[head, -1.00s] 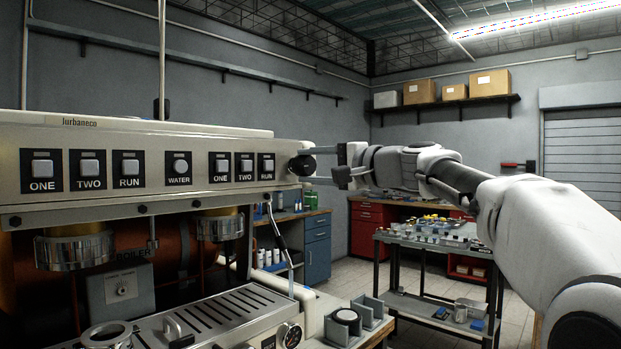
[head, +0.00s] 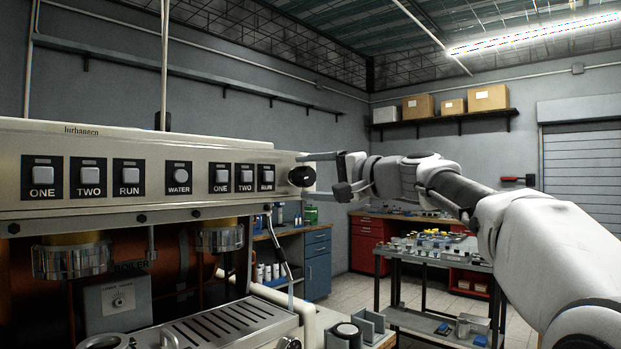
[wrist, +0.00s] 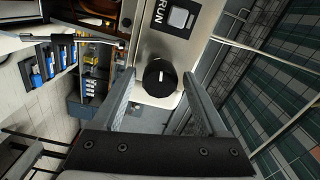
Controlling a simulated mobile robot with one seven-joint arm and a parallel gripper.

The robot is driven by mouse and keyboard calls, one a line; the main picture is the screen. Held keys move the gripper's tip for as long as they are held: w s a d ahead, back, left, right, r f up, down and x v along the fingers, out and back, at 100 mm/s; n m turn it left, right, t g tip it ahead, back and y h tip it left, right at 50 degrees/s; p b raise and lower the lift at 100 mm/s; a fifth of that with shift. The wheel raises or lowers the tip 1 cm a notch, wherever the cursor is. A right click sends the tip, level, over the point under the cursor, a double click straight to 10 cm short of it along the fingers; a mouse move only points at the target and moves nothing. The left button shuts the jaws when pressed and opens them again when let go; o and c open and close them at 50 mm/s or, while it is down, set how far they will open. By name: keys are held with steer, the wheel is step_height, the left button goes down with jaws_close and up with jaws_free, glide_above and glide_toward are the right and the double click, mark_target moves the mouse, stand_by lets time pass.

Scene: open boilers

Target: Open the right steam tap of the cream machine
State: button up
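The cream machine (head: 150,205) fills the left of the head view. Its right steam tap is a round black knob (head: 301,176) on the right end of the front panel. In the wrist view the knob (wrist: 160,77) has a white mark standing close to upright in the picture. My gripper (head: 305,174) is open, with one finger above the knob and one below it in the head view. In the wrist view the fingers (wrist: 158,88) stand either side of the knob, with a gap on both sides. The wand (head: 283,245) hangs below the panel.
A grey cart (head: 440,262) with small parts stands behind my arm. A red cabinet (head: 367,243) and a blue cabinet (head: 317,262) stand at the back. Grey blocks (head: 368,325) sit beside the drip tray (head: 225,328). The space right of the knob holds my arm.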

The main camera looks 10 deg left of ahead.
stand_by(0.3)
steer(key=b+v, duration=0.1)
steer(key=v, duration=1.6)
steer(key=shift+s+d+b, duration=0.15)
steer(key=shift+s+b, duration=0.05)
steer(key=shift+b, duration=0.15)
steer(key=s+d+f+g+h, duration=0.1)
steer(key=s+f+h, duration=0.35)
steer(key=f, duration=0.55)
steer(key=s+f+g+h, duration=0.1)
steer(key=s+f+h, duration=0.2)
steer(key=s+f, duration=0.45)
steer(key=s+d+f+n+h, duration=0.1)
steer(key=s+d+f+h, duration=0.3)
steer(key=f, duration=0.3)
steer(key=s+d+f+n+g+h, duration=0.1)
steer(key=s+d+f+n, duration=0.1)
steer(key=s+d+f, duration=0.35)
steer(key=s+d+f+n+h, duration=0.1)
steer(key=s+d+f+h, duration=0.3)
steer(key=f, duration=0.6)
steer(key=shift+y, duration=0.45)
steer(key=r+p, duration=0.5)
steer(key=a+r+p, duration=0.1)
steer(key=r+p, duration=0.4)
steer(key=r, duration=0.1)
steer(key=r+p, duration=0.5)
steer(key=p, duration=0.1)
steer(key=shift+s+a+r, duration=0.2)
steer(key=shift+a+r, duration=0.1)
